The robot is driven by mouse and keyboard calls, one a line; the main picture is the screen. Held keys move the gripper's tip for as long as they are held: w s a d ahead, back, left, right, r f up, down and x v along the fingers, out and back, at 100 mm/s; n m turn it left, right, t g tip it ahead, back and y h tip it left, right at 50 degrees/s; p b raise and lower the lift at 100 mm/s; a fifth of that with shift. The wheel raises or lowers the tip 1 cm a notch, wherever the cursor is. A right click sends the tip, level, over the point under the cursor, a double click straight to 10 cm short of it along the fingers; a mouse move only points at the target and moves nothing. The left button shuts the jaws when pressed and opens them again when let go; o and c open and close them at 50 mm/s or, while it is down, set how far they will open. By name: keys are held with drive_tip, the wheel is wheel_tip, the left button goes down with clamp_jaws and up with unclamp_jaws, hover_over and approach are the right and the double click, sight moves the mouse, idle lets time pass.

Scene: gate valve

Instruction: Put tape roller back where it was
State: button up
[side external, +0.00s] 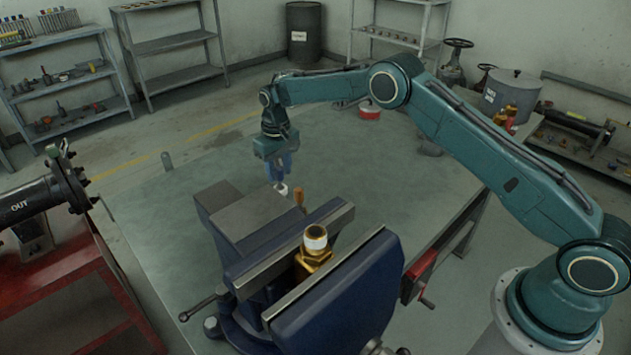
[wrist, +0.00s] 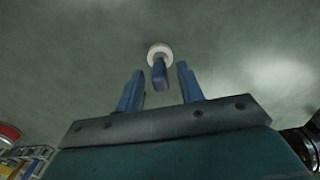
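The tape roller shows in the wrist view as a white ring (wrist: 160,50) with a short blue piece below it. In the side view its white part (side external: 282,188) is on or just above the green-grey bench top, behind the vise. My gripper (wrist: 160,68) points down over it with two blue fingers spread apart. The blue piece lies between the fingers in the wrist view, with a gap on each side. In the side view my gripper (side external: 279,170) hides most of the roller. A brass fitting (side external: 314,256) with a white band on its neck sits between the vise jaws.
The large blue vise (side external: 340,300) stands in front of my gripper. A red-and-white can (side external: 370,110) stands at the back of the bench (side external: 215,170). The bench left of my gripper is mostly clear.

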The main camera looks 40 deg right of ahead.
wheel_tip(320, 180, up, 12)
drive_tip(key=shift+r, duration=0.15)
idle(0.6)
idle(0.4)
drive_tip(key=s+d+r+t, duration=0.3)
drive_tip(key=s+r, duration=1.6)
drive_tip(key=s, duration=0.1)
drive_tip(key=s+f+t, duration=0.1)
drive_tip(key=s+f, duration=0.1)
drive_tip(key=s, duration=1.1)
drive_tip(key=s+d+f+t, duration=0.1)
drive_tip(key=s+f, duration=0.2)
drive_tip(key=s, duration=0.9)
drive_tip(key=shift+s+d+t, duration=0.25)
drive_tip(key=shift+s+t, duration=0.05)
drive_tip(key=shift+s, duration=0.1)
